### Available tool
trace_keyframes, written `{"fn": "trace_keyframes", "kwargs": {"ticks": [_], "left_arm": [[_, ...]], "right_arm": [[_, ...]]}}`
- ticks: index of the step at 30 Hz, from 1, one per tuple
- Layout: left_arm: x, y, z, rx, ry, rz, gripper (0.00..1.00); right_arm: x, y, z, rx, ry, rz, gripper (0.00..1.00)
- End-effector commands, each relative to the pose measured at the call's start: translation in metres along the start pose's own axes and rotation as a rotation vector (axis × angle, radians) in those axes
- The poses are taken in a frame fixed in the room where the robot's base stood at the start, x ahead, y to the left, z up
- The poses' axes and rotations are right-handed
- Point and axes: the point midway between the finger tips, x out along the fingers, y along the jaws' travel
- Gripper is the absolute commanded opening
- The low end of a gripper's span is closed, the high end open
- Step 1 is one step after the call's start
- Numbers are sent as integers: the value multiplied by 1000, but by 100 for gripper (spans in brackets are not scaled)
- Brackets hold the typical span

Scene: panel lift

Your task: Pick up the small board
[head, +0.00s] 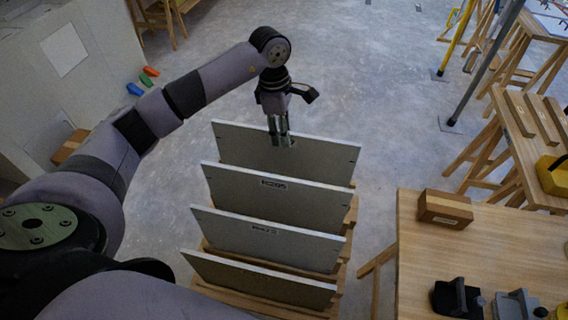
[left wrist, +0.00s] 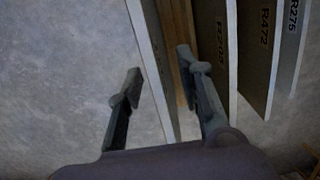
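Several flat grey boards stand upright in a wooden rack (head: 347,240), one behind another. The task's small board is not marked out by name. My left gripper (head: 282,142) is at the top edge of the farthest board (head: 235,143). In the left wrist view my left gripper (left wrist: 158,72) is open, with one finger on each side of that board's pale edge (left wrist: 148,50). No grip on it shows. My right gripper is not in view.
A wooden table (head: 420,260) at the right holds a wooden block (head: 445,208) and dark tools (head: 458,298). Trestles and poles stand farther right. A pale cabinet (head: 75,85) is at the left. The floor beyond the rack is clear.

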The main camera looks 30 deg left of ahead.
Motion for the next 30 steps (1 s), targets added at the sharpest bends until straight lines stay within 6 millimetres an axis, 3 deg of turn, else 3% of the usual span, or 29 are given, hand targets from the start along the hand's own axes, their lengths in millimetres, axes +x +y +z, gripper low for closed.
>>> {"fn": "trace_keyframes", "kwargs": {"ticks": [6,11,16,24,30], "left_arm": [[13,1,0,0,0,-3,34],[35,6,-2,-2,0,-5,34],[56,7,-2,0,-1,-1,34],[60,8,-3,0,0,2,33],[59,8,-3,0,0,1,20]], "right_arm": [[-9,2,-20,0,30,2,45],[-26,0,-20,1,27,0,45],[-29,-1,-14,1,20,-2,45],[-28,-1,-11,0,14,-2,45],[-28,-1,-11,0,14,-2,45]]}}
